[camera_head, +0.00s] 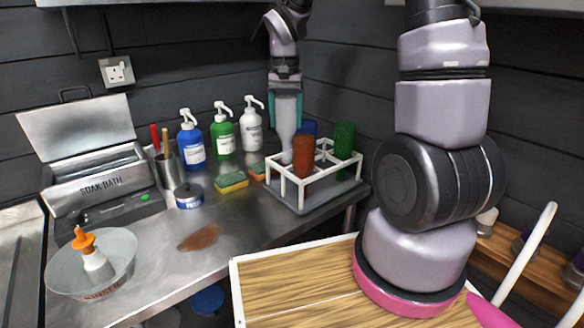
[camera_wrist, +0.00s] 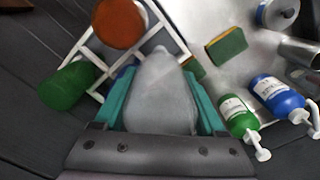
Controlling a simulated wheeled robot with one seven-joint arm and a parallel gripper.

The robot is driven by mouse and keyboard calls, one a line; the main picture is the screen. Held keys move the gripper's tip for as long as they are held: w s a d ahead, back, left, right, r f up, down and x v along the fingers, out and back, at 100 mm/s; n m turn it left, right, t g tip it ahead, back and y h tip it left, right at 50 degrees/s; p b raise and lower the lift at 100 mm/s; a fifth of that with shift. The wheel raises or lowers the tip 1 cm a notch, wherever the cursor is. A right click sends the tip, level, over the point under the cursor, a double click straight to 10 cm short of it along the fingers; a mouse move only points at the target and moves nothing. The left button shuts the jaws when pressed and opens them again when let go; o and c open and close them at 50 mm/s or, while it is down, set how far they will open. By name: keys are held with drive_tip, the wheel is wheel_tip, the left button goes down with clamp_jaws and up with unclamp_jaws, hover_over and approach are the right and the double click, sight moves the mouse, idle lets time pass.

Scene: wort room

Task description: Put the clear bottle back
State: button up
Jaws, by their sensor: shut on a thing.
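My gripper (camera_head: 285,119) points down over the back left of a white-barred rack (camera_head: 283,187) on a grey tray. It is shut on the clear bottle (camera_head: 286,137), a pale translucent bottle with its narrow end down. In the wrist view, the bottle (camera_wrist: 160,92) sits between the teal fingers of my gripper (camera_wrist: 156,78). An orange-brown bottle (camera_head: 303,157), a green bottle (camera_head: 344,140) and a partly hidden blue bottle (camera_head: 309,128) stand in the rack. I cannot tell whether the clear bottle's lower end is inside a rack opening.
White (camera_head: 251,124), green (camera_head: 223,134) and blue (camera_head: 191,141) pump bottles stand left of the rack. Sponges (camera_head: 231,182) lie in front of them. A brown spill (camera_head: 200,237) and a basin (camera_head: 127,268) are nearer. A dark wall is close behind the rack.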

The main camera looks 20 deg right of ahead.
sight(286, 146)
wheel_tip(286, 146, down, 8)
drive_tip(key=shift+a+f, duration=0.1)
drive_tip(key=shift+f, duration=0.05)
idle(0.4)
drive_tip(key=o, duration=1.3)
drive_tip(key=shift+f, duration=0.15)
